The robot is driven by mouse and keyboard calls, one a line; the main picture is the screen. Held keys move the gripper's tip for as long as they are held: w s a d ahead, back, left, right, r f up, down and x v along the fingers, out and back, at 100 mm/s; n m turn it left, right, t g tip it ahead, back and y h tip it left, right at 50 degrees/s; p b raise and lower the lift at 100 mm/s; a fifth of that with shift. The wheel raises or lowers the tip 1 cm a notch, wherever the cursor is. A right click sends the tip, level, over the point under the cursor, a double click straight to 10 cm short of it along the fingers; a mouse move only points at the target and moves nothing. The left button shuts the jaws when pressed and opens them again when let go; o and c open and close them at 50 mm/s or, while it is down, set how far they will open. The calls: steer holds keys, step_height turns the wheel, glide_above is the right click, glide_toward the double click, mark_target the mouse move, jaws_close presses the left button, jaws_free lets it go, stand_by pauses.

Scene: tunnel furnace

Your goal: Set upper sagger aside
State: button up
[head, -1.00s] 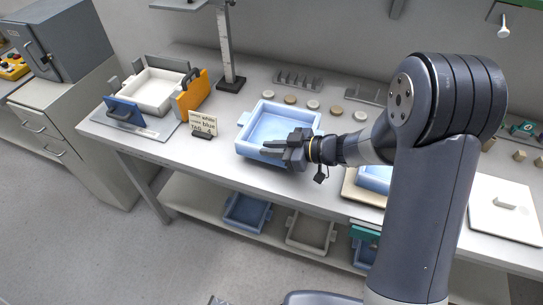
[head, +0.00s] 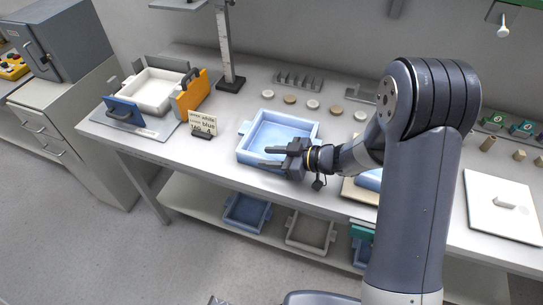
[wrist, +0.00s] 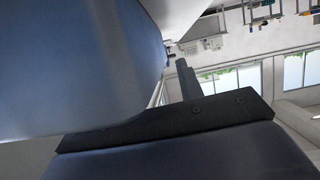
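A light blue sagger (head: 247,131), an open square tray with side lugs, sits on the middle of the bench in the head view. My gripper (head: 265,157) is at its front wall, fingers pointing left. The fingers look parted, one over the inner side and one towards the outer side; contact is hard to tell. In the wrist view a large blue surface (wrist: 70,60), probably the sagger's wall, fills the upper left, beside a dark finger (wrist: 187,80). Another light blue sagger (head: 370,178) lies partly behind my arm on a beige board (head: 352,191).
A white sagger (head: 153,94) stands in a fixture with blue and orange blocks at left. A sign card (head: 203,121) and a height gauge (head: 231,82) stand nearby. Several round discs (head: 313,105) lie behind the sagger. A white plate (head: 500,215) lies at right.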

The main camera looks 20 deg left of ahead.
steer(key=v, duration=1.2)
steer(key=shift+b, duration=0.45)
steer(key=shift+o, duration=0.5)
stand_by(1.0)
